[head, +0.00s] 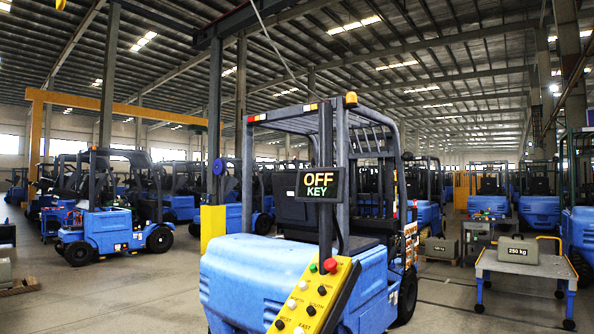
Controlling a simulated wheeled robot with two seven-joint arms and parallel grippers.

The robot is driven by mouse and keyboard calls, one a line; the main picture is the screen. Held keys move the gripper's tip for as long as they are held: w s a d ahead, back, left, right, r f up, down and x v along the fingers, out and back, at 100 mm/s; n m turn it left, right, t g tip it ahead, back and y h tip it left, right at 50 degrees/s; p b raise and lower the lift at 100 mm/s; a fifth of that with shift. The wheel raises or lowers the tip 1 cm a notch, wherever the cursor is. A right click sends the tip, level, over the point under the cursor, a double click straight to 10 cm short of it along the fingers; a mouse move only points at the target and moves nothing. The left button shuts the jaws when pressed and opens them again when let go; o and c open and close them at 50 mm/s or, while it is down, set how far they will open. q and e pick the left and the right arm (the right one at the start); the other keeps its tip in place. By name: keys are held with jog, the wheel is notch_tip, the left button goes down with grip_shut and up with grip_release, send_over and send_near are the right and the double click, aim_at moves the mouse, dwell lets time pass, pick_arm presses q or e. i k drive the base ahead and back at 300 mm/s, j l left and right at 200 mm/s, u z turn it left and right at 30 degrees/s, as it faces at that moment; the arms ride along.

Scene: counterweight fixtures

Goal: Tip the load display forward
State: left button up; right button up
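The load display (320,184) is a small dark screen reading "OFF" in yellow and "KEY" in green. It appears in front of a dark upright post of the blue forklift (262,262) at the centre, and its face is turned toward me. It looks close to upright; I cannot tell its exact tilt or how it is mounted. Below it is a sloping yellow control panel (316,294) with black and white knobs, a red button (330,264) and a green one. Neither of my grippers is in view.
At the right, a grey wheeled cart (530,267) carries a grey weight (517,249). Another grey weight (440,248) sits behind it. A blue forklift (108,220) stands at the left, with more behind.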

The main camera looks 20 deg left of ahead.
aim_at(319, 184)
jog(key=i+l+u, duration=0.2)
jog(key=i+u, duration=0.2)
jog(key=i+l+u, duration=0.25)
jog(key=u, duration=0.15)
jog(key=i+l+u, duration=0.25)
jog(key=l+u, duration=0.2)
jog(key=i+l+u, duration=0.2)
jog(key=l+u, duration=0.2)
jog(key=i+l+u, duration=0.1)
jog(key=l+u, duration=0.3)
jog(key=l, duration=0.2)
